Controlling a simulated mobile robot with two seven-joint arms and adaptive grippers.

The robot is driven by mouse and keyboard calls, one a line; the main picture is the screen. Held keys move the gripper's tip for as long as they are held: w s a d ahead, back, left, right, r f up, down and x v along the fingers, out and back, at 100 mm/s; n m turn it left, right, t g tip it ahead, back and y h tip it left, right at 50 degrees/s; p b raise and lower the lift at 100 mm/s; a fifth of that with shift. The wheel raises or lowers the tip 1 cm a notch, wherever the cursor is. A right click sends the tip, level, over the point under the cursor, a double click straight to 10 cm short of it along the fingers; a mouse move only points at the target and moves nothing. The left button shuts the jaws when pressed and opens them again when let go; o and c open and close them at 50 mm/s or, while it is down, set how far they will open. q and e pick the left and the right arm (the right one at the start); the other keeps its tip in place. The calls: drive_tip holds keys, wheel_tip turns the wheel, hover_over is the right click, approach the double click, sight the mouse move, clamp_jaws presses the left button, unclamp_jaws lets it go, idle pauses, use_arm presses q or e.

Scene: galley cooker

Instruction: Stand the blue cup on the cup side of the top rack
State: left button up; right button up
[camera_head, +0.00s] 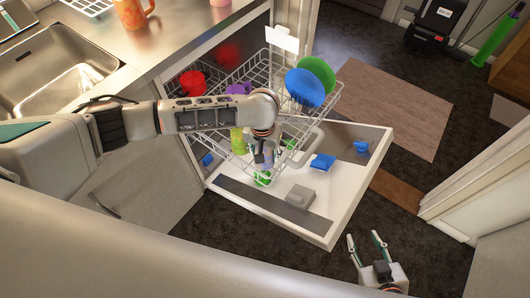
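The top rack (228,75) is a white wire basket pulled out of the dishwasher above its open door. A red cup (193,82) and a purple cup (237,89) stand in its left part; a blue plate (304,88) and a green plate (318,72) lean at its right. I cannot identify the blue cup with certainty; a small blue thing (322,163) shows low over the door. My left arm reaches across the rack, its gripper (263,162) pointing down near the front; its fingers and any hold are unclear. My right gripper (366,243) is open and empty, right of the door.
The open door (330,205) sticks out below the rack. A yellow-green item (237,141) shows under my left arm. A steel sink (52,72) and an orange mug (133,13) are on the counter at left. Dark floor (420,265) is free around my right gripper.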

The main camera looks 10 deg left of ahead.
use_arm(q)
drive_tip(key=o, duration=1.1)
